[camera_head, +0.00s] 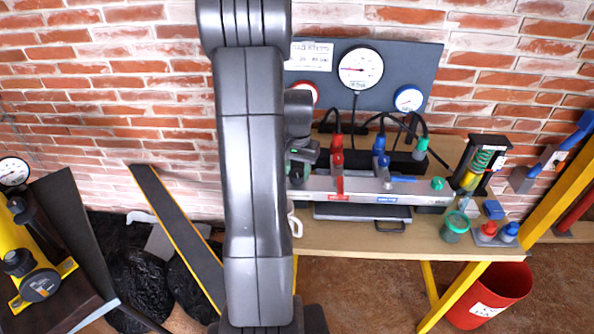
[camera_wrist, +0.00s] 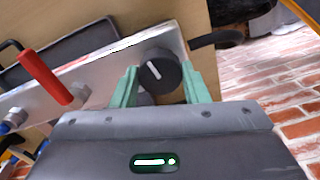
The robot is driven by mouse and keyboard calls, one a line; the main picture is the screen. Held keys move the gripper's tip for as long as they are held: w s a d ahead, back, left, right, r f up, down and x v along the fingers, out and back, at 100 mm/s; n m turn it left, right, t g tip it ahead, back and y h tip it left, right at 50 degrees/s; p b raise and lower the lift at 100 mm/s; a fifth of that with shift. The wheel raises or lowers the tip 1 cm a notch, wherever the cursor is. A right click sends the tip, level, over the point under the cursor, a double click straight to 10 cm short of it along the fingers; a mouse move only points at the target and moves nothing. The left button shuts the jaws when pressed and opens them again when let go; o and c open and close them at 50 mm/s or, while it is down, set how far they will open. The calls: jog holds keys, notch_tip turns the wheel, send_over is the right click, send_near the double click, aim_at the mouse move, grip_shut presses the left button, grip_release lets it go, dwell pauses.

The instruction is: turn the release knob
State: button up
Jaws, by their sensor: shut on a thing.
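The release knob (camera_wrist: 158,70) is round and black with a white pointer line, at the end of a pale metal manifold (camera_wrist: 88,75). In the wrist view its line runs from upper left to lower right, near vertical. My gripper (camera_wrist: 160,80) has its two green fingers on either side of the knob, shut on it. In the head view the manifold (camera_head: 340,184) lies along the bench, and my gripper (camera_head: 300,160) is at its left end, partly behind my arm.
A red lever (camera_wrist: 46,77) stands beside the knob; it also shows in the head view (camera_head: 337,165). A blue lever (camera_head: 380,155) and hoses are further right. A gauge board (camera_head: 425,65) stands behind the bench (camera_head: 340,240). A red bucket (camera_head: 500,295) is on the floor.

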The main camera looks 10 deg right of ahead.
aim_at(297, 172)
jog(key=n, duration=0.4)
jog(key=shift+n, duration=0.3)
jog(key=n, duration=0.3)
jog(key=shift+n+b, duration=0.3)
jog(key=n, duration=0.3)
jog(key=shift+w+n, duration=0.1)
jog(key=shift+n, duration=2)
jog(key=o, duration=1)
jog(key=shift+r, duration=0.1)
notch_tip(297, 172, up, 14)
jog(key=shift+d+f, duration=0.1)
jog(key=shift+f, duration=0.05)
